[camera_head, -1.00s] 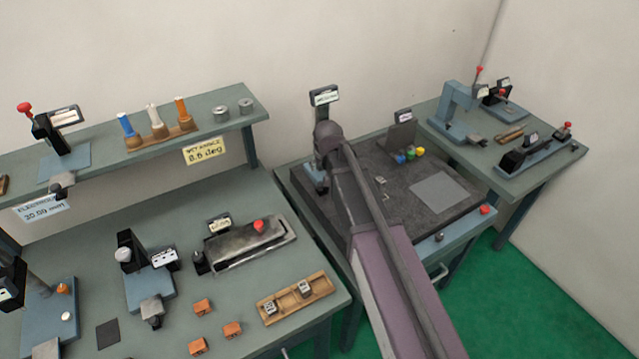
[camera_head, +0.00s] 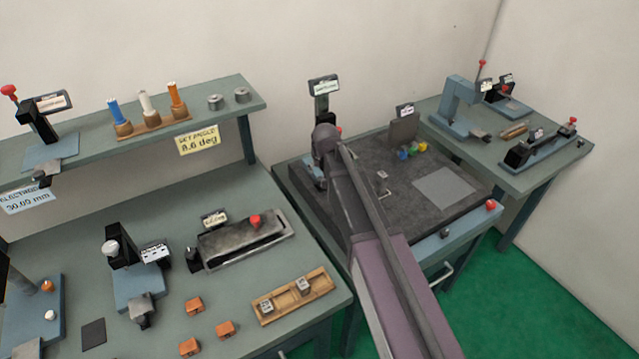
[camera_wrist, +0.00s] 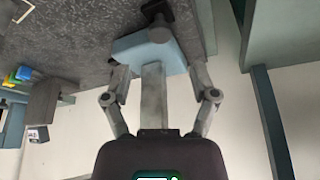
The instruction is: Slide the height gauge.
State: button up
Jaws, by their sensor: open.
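The height gauge (camera_head: 322,104) stands upright at the back left of the dark granite plate (camera_head: 450,212), with a black column and a small display on top. My arm hides part of it in the head view. In the wrist view its blue base (camera_wrist: 140,48) lies just beyond my fingers, with a black part behind it. My gripper (camera_wrist: 158,78) is open, one finger on each side of a grey upright bar (camera_wrist: 153,95) that looks like part of the gauge. Gaps show between bar and fingers. The head view does not show my fingers.
A red button (camera_head: 490,205) sits at the front right corner. Benches with gauges stand on both sides.

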aim_at(320, 179)
jog(key=shift+b+x, duration=2.9)
jog(key=shift+x, duration=0.55)
jog(key=shift+c, duration=0.2)
grip_shut()
